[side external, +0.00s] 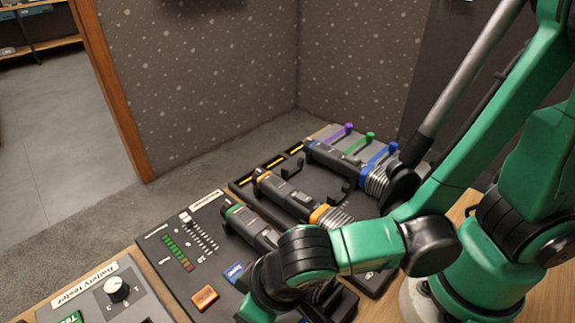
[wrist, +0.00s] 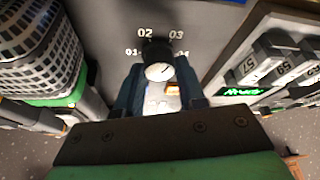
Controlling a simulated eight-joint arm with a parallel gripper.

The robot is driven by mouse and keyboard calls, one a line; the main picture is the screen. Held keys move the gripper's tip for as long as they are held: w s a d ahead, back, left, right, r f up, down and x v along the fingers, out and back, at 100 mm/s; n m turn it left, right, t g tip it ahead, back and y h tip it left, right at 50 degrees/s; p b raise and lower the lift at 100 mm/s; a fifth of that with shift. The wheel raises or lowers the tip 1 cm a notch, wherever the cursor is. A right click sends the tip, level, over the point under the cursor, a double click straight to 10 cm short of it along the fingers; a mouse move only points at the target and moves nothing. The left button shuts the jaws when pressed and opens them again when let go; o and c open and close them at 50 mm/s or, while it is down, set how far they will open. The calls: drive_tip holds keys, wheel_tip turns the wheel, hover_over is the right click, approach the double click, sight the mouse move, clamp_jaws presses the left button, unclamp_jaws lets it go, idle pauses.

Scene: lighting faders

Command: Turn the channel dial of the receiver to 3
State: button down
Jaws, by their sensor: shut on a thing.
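The channel dial (wrist: 159,70) is a dark round knob with a white face carrying a short dark mark that seems to lean up and right. The numbers 01, 02, 03 and 04 (wrist: 176,35) are printed in an arc beyond it on the dark receiver panel (wrist: 205,15). My gripper (wrist: 160,78) has its two dark fingers on either side of the dial, shut on it. An orange-lit spot (wrist: 172,90) shows just below the white face. In the side external view my arm hides the dial and the fingertips.
Handheld microphones with green (side external: 250,228), orange (side external: 290,195) and blue (side external: 340,165) bands lie close by. A battery tester (side external: 88,300) with its own white-topped knob (side external: 117,289) stands front left. In the wrist view, a unit with a green display (wrist: 240,92) is close right.

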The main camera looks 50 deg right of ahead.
idle(0.3)
drive_tip(key=c, duration=0.5)
unclamp_jaws()
drive_tip(key=shift+r, duration=0.1)
drive_tip(key=shift+v, duration=2.7)
